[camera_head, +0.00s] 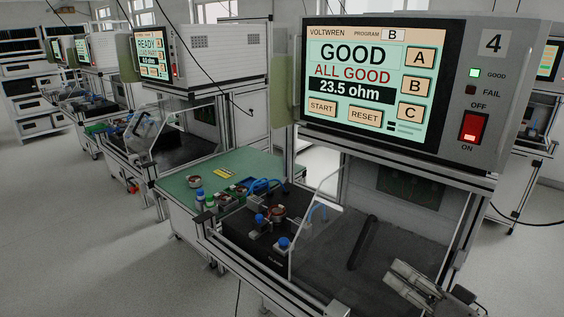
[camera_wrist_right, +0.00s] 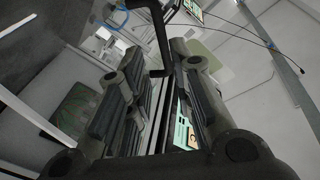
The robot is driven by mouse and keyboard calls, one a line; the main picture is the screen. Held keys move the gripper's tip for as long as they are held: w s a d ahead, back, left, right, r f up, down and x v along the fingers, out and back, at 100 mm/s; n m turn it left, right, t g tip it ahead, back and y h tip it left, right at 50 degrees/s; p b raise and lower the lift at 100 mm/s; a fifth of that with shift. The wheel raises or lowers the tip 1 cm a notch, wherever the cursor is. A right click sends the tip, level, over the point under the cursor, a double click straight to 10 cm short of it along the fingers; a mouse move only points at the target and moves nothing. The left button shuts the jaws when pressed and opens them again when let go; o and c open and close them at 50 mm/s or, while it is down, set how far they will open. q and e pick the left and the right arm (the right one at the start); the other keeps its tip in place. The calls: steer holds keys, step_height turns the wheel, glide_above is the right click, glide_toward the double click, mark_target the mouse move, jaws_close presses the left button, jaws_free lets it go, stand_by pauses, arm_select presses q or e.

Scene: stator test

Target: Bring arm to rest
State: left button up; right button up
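My right gripper (camera_head: 403,282) is at the lower right of the head view, above the dark bench deck (camera_head: 350,262) of test station 4. In the right wrist view its two fingers (camera_wrist_right: 155,75) stand apart with a gap between them. I see no object held in the gap; a black bent bar shows there, and I cannot tell how far off it is. My left gripper is not in view.
The tester (camera_head: 490,110) above the bench reads GOOD, ALL GOOD, 23.5 ohm. A copper-coloured stator (camera_head: 278,212) sits in the fixture behind a raised clear guard (camera_head: 318,215). A green table (camera_head: 180,184) with parts stands to the left. Grey floor lies further left.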

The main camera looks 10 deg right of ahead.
steer(key=s+a+f+n+g+h, duration=0.1)
steer(key=s+a+f+g, duration=0.1)
steer(key=f, duration=0.4)
steer(key=s+a+f+n+g+h, duration=0.1)
steer(key=s+a+f+n+g, duration=0.1)
steer(key=s+f, duration=0.3)
steer(key=s+a+f+n+g+h, duration=0.1)
steer(key=s+a+f+g, duration=0.2)
steer(key=f, duration=0.4)
steer(key=shift+s+a, duration=0.4)
steer(key=shift+a, duration=0.1)
steer(key=s+a+f+g+h, duration=0.2)
steer(key=s+f+g+h, duration=0.35)
steer(key=s, duration=0.35)
steer(key=s+f+n+g, duration=0.1)
steer(key=s+f, duration=0.2)
steer(key=f, duration=2.4)
steer(key=s+d+f+g, duration=0.1)
steer(key=s+d+f, duration=0.1)
steer(key=s+f, duration=1.2)
steer(key=shift+s+d+f+y, duration=0.15)
steer(key=shift+s+d+y, duration=0.2)
steer(key=shift+s, duration=0.6)
steer(key=shift+g, duration=0.25)
